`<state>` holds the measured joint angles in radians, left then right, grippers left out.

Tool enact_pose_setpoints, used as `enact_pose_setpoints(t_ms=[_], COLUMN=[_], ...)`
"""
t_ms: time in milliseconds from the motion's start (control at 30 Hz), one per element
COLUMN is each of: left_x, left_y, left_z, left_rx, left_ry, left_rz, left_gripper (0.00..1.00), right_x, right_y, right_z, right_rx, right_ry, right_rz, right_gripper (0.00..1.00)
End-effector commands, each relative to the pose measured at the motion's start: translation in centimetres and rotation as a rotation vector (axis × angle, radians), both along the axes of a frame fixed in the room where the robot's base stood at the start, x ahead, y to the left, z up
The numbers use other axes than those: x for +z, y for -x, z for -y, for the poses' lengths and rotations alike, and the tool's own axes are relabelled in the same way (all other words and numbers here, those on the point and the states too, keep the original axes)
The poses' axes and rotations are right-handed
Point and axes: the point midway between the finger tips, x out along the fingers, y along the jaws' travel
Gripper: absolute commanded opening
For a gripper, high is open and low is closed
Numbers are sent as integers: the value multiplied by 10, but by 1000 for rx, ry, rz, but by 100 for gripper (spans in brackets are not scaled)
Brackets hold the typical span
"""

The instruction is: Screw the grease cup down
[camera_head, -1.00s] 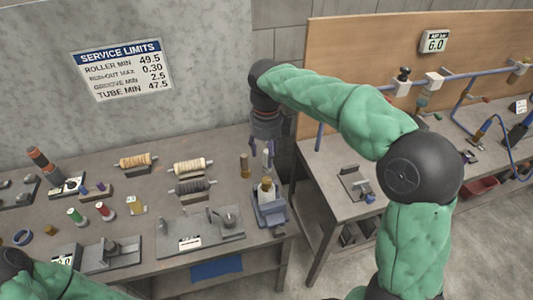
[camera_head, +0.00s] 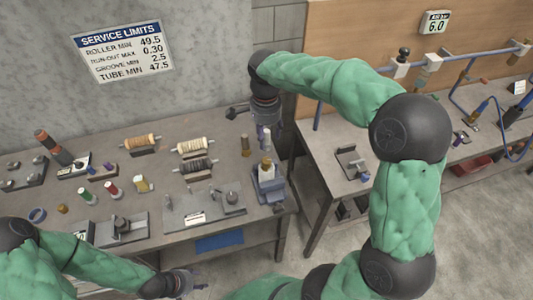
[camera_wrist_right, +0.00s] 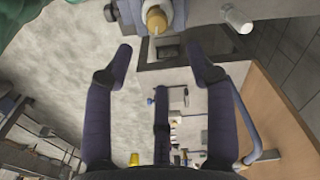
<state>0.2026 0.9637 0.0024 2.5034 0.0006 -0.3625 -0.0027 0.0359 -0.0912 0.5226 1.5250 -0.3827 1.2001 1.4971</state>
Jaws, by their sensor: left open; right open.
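The likely grease cup, a pale cap with an amber band, stands upright on a blue-grey fixture (camera_head: 270,188) at the right end of the near bench. The cup (camera_head: 266,167) also shows at the top of the right wrist view (camera_wrist_right: 157,18). My right gripper (camera_head: 263,132) is above the cup, apart from it. In the right wrist view its dark fingers (camera_wrist_right: 157,52) are spread and empty, with the cup beyond their tips. My left gripper (camera_head: 195,285) is open and low in front of the bench, away from the cup; its fingers are small in the view.
Spools on stands (camera_head: 192,147), a grey plate with a knob (camera_head: 205,207) and small coloured parts (camera_head: 87,197) lie on the bench. A brass cylinder (camera_head: 245,146) stands behind the cup. A second bench (camera_head: 335,185) with blue pipes is at the right.

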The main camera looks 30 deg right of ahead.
Motion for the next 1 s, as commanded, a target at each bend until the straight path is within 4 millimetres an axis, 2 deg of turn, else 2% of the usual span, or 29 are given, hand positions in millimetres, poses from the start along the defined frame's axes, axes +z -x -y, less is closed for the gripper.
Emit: enact_pose_setpoints(t_ms=[33,500,700,833,1000], left_x=[7,41,52,56,57], left_y=[0,0,0,0,0], left_z=[0,0,0,0,0], left_rx=[0,0,0,0,0], left_ry=[0,0,0,0,0], left_rz=[0,0,0,0,0], left_gripper=[50,50,50,50,50], right_x=[2,-1,-3,-4,-8], right_y=[0,2,3,4,5], right_z=[0,0,-1,-1,-1], right_rx=[97,1068,1434,1585,1664], right_ry=[-1,-5,-6,-6,-8], right_rz=[-3,-5,-4,-4,-4], right_gripper=[56,56,56,56,56])
